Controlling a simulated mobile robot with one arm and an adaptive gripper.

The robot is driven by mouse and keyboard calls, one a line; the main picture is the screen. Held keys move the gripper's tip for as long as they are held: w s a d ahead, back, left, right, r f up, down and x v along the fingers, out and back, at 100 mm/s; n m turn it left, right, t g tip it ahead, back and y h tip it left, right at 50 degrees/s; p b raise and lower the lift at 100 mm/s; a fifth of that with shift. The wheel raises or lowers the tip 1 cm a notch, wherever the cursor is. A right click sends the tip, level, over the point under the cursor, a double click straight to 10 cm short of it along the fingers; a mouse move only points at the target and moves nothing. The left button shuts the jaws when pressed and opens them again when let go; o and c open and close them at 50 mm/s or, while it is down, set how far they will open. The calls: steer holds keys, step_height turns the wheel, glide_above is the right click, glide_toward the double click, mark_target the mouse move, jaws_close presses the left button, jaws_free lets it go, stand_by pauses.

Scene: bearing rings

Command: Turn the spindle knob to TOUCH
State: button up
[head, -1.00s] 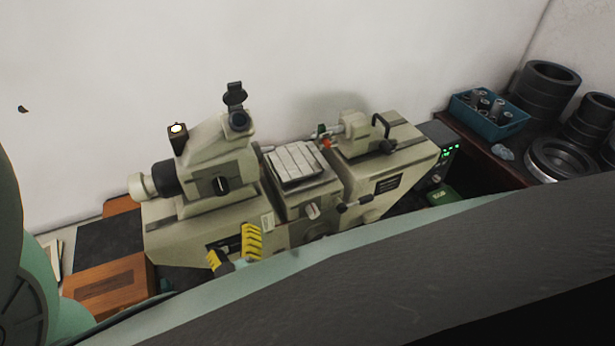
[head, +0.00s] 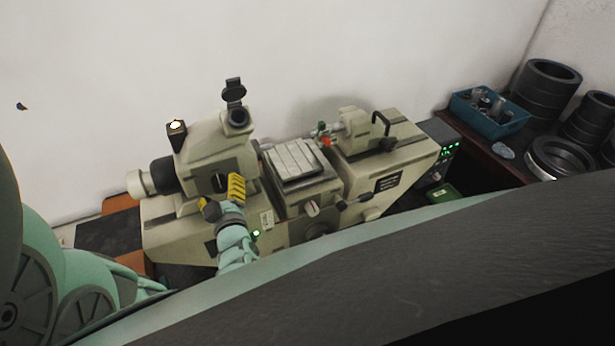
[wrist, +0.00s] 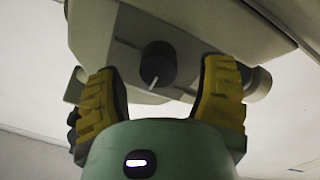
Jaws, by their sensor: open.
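A round black knob (wrist: 157,65) with a white pointer line sits on the cream machine's side in the wrist view, its line pointing down and slightly left. No TOUCH lettering is legible, so I cannot confirm it is the spindle knob. In the head view, part of this dark knob (head: 219,183) shows on the microscope-like head, beside my fingers. My gripper (head: 221,192) has yellow ribbed fingers, open and empty. In the wrist view my gripper (wrist: 158,72) has one finger on each side of the knob, with visible gaps; I cannot tell the remaining depth.
A lit display box (head: 437,150), a blue bin (head: 490,112) and dark bearing rings (head: 548,88) are farther right.

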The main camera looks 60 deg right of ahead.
steer(key=shift+x, duration=0.9)
steer(key=shift+d, duration=0.1)
jaws_close()
